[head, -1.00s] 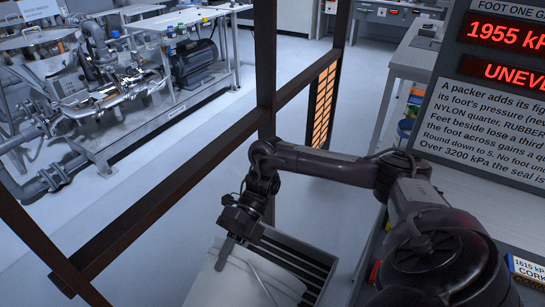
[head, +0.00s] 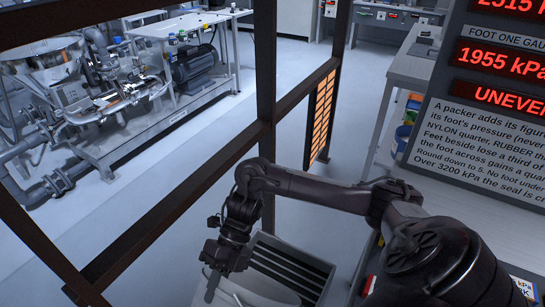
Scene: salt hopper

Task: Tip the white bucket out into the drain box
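The white bucket (head: 258,288) is at the bottom of the head view, cut off by the lower edge. Its rim and part of its pale inside show. The grey drain box (head: 328,277) with dark slats lies behind and to the right of the bucket, lower in the room. The bucket overlaps the box in the picture. My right gripper (head: 212,288) points down at the bucket's left rim and appears shut on it. The contact is small and dark. The bucket's lower part and any contents are hidden. My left gripper is out of view.
A dark brown frame with an upright post (head: 265,90) and a sloping rail (head: 165,215) stands beside my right arm. An orange grille (head: 321,115) is behind it. A sign board (head: 485,125) and a white bench (head: 480,220) are at the right.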

